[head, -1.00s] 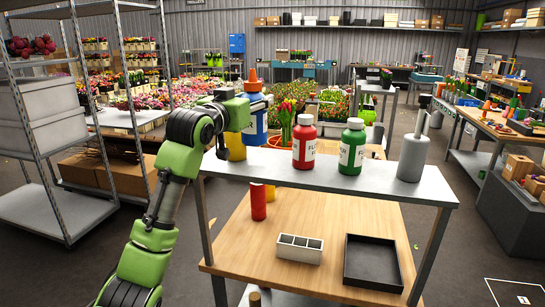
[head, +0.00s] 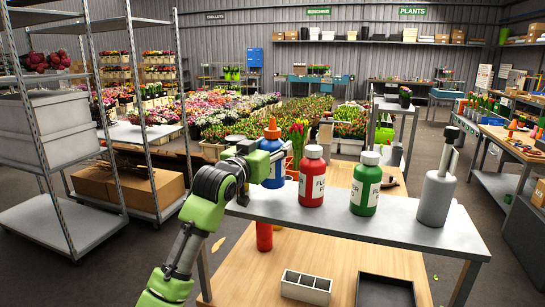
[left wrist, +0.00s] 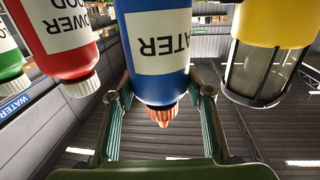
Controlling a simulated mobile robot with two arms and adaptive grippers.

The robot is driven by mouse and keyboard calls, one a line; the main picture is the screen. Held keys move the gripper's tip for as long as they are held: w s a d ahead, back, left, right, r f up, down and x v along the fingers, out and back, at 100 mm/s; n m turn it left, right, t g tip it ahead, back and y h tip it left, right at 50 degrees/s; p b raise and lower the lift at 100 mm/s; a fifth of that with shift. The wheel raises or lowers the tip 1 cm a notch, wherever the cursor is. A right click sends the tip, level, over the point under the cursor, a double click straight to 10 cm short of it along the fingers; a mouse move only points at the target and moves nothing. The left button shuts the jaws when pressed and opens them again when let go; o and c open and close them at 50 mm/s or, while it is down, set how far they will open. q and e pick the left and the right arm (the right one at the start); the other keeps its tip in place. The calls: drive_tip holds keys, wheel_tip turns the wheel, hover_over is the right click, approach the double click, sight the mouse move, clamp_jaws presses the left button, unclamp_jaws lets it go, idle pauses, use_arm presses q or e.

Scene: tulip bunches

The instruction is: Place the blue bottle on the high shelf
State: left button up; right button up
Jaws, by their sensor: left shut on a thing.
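The blue bottle (head: 274,176) has an orange cap and a white label. My left gripper (head: 262,164) is shut on it and holds it upright at the left end of the grey high shelf (head: 400,228). It also fills the middle of the left wrist view (left wrist: 160,60), upside down between the fingers (left wrist: 155,96). Its base is out of the wrist view and partly hidden by my gripper in the head view, so I cannot tell whether it touches the shelf. The right gripper is not in view.
On the shelf, a red bottle (head: 312,180) stands right beside the blue one, then a green bottle (head: 366,185) and a grey canister (head: 436,195). A yellow container (left wrist: 270,40) is close in the wrist view. A divided white box (head: 306,286) sits below.

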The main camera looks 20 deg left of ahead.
use_arm(q)
drive_tip(key=f, duration=0.3)
drive_tip(key=shift+w+d+f+p, duration=0.1)
drive_tip(key=shift+w+p, duration=0.2)
drive_tip(key=shift+s, duration=0.15)
drive_tip(key=shift+f, duration=0.1)
drive_tip(key=o, duration=1.4)
drive_tip(key=shift+c, duration=0.2)
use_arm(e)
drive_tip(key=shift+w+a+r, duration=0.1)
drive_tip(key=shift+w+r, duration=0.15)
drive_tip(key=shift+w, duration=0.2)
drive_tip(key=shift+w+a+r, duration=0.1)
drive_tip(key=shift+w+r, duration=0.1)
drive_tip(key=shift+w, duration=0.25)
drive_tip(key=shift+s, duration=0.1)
use_arm(q)
drive_tip(key=shift+s, duration=0.1)
